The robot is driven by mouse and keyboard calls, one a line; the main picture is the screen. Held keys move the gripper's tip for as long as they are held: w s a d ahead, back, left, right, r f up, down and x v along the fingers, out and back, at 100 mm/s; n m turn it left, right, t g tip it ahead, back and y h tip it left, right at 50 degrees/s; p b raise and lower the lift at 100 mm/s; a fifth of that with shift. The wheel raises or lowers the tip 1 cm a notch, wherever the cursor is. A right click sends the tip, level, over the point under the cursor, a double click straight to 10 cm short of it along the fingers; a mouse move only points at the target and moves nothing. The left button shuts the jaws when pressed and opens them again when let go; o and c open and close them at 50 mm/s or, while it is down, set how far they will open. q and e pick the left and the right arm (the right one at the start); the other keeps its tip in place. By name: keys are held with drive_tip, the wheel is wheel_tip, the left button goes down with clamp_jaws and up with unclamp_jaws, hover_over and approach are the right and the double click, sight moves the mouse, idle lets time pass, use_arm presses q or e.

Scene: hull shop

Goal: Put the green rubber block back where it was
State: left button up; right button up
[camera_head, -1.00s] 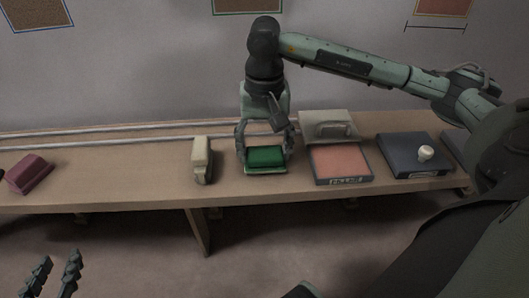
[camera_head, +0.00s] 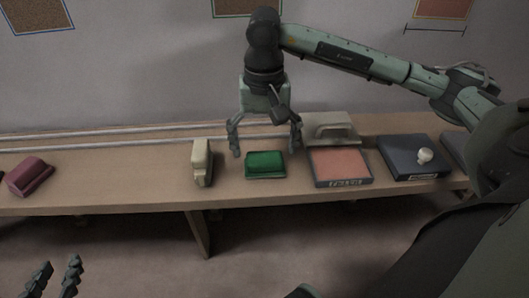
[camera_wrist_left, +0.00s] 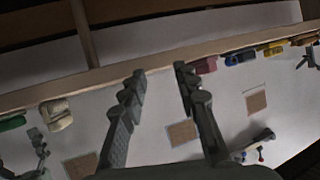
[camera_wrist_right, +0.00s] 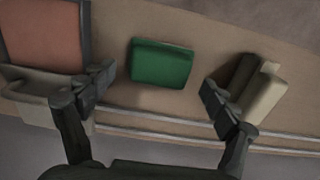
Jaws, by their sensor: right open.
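The green rubber block (camera_head: 265,163) lies on the wooden bench, between a cream block and an orange-topped tray. It also shows in the right wrist view (camera_wrist_right: 161,64), between and beyond the fingertips, touching neither. My right gripper (camera_head: 265,149) is open and empty, pointing down just above and around the block. My left gripper (camera_head: 54,277) is at the lower left of the head view, in front of the bench and away from the block. Its fingers stand apart with nothing between them in the left wrist view (camera_wrist_left: 158,85).
The cream block (camera_head: 201,162) stands just left of the green block. The orange-topped tray (camera_head: 341,182) is close on the right, with a grey float (camera_head: 331,127) behind it. A dark box with a white knob (camera_head: 411,167) and a maroon block (camera_head: 31,178) lie further out. Rails run behind.

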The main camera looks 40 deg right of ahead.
sight(264, 156)
use_arm(q)
drive_tip(key=shift+s+a+f+g+y+p, duration=0.1)
drive_tip(key=shift+s+a+f+g+y, duration=0.2)
drive_tip(key=shift+a+f, duration=0.3)
drive_tip(key=shift+s+a+f+g+y+p, duration=0.15)
drive_tip(key=shift+s+a+f+g, duration=0.3)
drive_tip(key=shift+f, duration=0.15)
drive_tip(key=shift+s+a+f+g+y+p, duration=0.1)
drive_tip(key=shift+s+a+f+g+y, duration=0.2)
drive_tip(key=shift+a+f, duration=0.3)
use_arm(e)
wheel_tip(264, 156, up, 9)
drive_tip(key=shift+r, duration=0.1)
